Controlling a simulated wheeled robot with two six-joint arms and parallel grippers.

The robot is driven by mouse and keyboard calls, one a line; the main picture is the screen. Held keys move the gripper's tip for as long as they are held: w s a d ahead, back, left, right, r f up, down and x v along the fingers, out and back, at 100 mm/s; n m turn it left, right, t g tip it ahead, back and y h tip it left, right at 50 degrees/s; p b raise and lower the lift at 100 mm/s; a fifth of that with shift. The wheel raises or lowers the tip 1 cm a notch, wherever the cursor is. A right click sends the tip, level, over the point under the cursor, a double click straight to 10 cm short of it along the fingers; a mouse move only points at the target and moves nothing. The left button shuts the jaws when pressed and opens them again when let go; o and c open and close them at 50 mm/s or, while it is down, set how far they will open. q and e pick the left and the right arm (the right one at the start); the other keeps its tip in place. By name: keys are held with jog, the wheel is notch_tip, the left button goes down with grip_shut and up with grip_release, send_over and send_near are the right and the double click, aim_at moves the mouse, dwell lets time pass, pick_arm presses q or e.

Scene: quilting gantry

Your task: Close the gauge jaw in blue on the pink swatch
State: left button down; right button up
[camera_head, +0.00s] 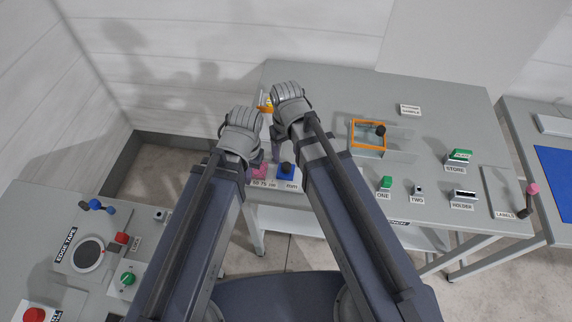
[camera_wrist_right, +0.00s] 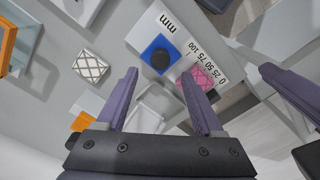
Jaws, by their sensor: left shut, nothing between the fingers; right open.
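The blue gauge jaw (camera_head: 287,172), a square block with a black knob, sits beside the mm scale near the table's front edge. It also shows in the right wrist view (camera_wrist_right: 153,46). The pink swatch (camera_head: 263,171) lies to its left in the head view and shows patterned in the right wrist view (camera_wrist_right: 206,74). A small gap seems to lie between them. My right gripper (camera_wrist_right: 160,74) is open and empty, its fingers pointing toward the blue jaw. My left gripper (camera_head: 243,132) is shut and empty, left of the right one; its fingertips are largely hidden in the head view.
An orange frame (camera_head: 368,134) stands right of my right arm. Green blocks (camera_head: 385,183) and labelled holders (camera_head: 463,194) lie further right. A lattice-patterned white block (camera_wrist_right: 92,66) lies near the gauge. A separate table with knobs (camera_head: 88,256) stands at left.

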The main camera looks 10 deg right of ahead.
aim_at(286, 165)
pick_arm(q)
notch_tip(286, 165, down, 6)
jog(key=b, duration=0.4)
jog(key=shift+r+b, duration=0.25)
jog(key=shift+b, duration=0.05)
pick_arm(e)
notch_tip(286, 165, down, 6)
jog(key=shift+r, duration=0.25)
